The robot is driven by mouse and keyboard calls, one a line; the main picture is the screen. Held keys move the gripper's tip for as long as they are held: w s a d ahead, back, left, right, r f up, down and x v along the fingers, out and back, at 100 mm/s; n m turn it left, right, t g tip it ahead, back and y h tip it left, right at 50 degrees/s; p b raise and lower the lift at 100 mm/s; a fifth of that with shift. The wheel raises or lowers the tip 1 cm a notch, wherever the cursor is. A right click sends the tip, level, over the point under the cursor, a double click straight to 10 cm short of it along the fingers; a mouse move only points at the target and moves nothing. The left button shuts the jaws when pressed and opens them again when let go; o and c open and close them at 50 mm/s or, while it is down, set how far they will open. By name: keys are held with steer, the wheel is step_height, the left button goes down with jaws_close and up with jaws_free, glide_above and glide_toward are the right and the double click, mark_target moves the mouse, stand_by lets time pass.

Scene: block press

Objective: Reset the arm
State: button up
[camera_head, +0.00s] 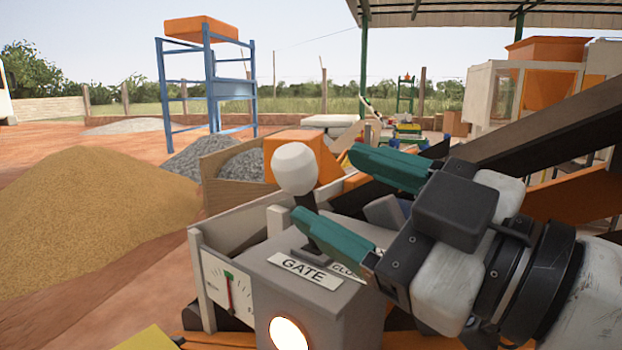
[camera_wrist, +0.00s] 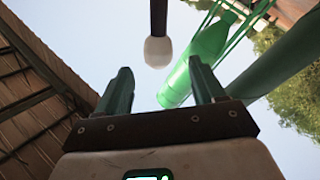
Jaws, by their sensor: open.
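My gripper (camera_head: 345,200) is open, with two teal fingers, at the right of the head view. Its fingers point left toward the white knob (camera_head: 294,168) of the gate lever, with nothing seen between them. The lever's dark shaft (camera_head: 304,203) rises from a grey box labelled GATE (camera_head: 304,270). In the head view the lower finger overlaps the shaft; I cannot tell whether they touch. The wrist view shows the open fingers (camera_wrist: 160,88) and the white knob (camera_wrist: 158,51) beyond the fingertips, apart from them.
A dial gauge (camera_head: 229,289) and a lit round lamp (camera_head: 288,334) are on the front of the machine. A dark slanted beam (camera_head: 545,130) runs behind my gripper. A sand heap (camera_head: 90,215) lies at left, and a blue frame (camera_head: 213,95) stands behind. Open air is above the knob.

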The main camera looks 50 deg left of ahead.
steer(key=shift+d+f, duration=0.15)
steer(key=shift+d, duration=0.9)
